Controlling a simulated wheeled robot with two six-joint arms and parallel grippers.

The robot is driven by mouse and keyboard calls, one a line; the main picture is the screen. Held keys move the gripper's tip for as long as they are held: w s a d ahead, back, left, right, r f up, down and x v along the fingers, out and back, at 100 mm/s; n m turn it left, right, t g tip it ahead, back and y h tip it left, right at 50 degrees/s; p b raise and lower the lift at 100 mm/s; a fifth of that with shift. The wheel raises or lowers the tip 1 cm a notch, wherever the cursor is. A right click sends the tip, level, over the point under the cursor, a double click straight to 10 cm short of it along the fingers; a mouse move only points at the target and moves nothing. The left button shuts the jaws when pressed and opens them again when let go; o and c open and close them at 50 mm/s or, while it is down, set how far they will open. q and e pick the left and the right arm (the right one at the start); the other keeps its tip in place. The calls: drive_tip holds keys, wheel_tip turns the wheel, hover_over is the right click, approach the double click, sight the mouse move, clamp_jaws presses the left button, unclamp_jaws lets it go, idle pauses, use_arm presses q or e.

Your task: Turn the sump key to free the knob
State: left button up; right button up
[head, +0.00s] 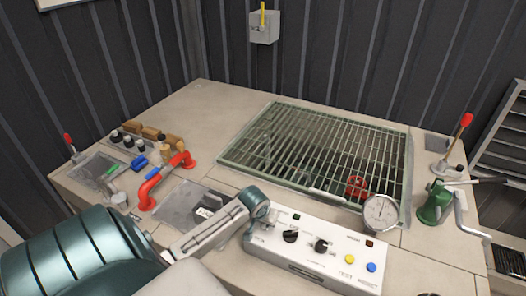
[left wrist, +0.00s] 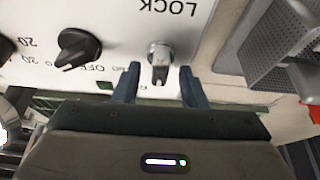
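The white control panel (head: 312,262) sits at the front of the bench. In the left wrist view a metal key (left wrist: 160,60) stands in a lock on the panel (left wrist: 115,20), beside the word LOCK. My left gripper (left wrist: 160,88) is open, with one finger on each side of the key and gaps visible on both sides. In the head view the gripper (head: 262,215) is over the panel's left end and hides the key. A black knob (left wrist: 78,48) is left of the key; it also shows in the head view (head: 290,236). My right gripper is not in view.
A second black knob (head: 321,246), a yellow button (head: 350,258) and a blue button (head: 371,267) are on the panel. Behind it are a metal grate (head: 300,145) and a gauge (head: 380,212). A red pipe handle (head: 150,188) stands left. A green pump (head: 435,203) stands right.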

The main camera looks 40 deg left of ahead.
use_arm(q)
drive_tip(key=b+v, duration=0.2)
drive_tip(key=v, duration=0.8)
drive_tip(key=shift+r, duration=0.25)
drive_tip(key=s+d+f+m, duration=0.2)
drive_tip(key=s+d+f, duration=0.1)
drive_tip(key=s+d, duration=0.5)
drive_tip(key=s+d+f+m, duration=0.25)
drive_tip(key=s+d, duration=0.35)
drive_tip(key=s, duration=0.4)
wheel_tip(320, 180, down, 36)
drive_tip(key=s+a+g+b, duration=0.1)
drive_tip(key=a+g+b, duration=0.15)
drive_tip(key=b, duration=0.45)
drive_tip(key=s+f+b, duration=0.2)
drive_tip(key=s+f, duration=0.7)
drive_tip(key=f, duration=0.3)
drive_tip(key=s+a+f+b, duration=0.1)
drive_tip(key=s+f+b, duration=0.2)
drive_tip(key=s+f, duration=0.7)
wheel_tip(320, 180, down, 3)
drive_tip(key=shift+a+f+g+h, duration=0.1)
drive_tip(key=shift+a+g+h, duration=0.2)
drive_tip(key=shift+g, duration=0.05)
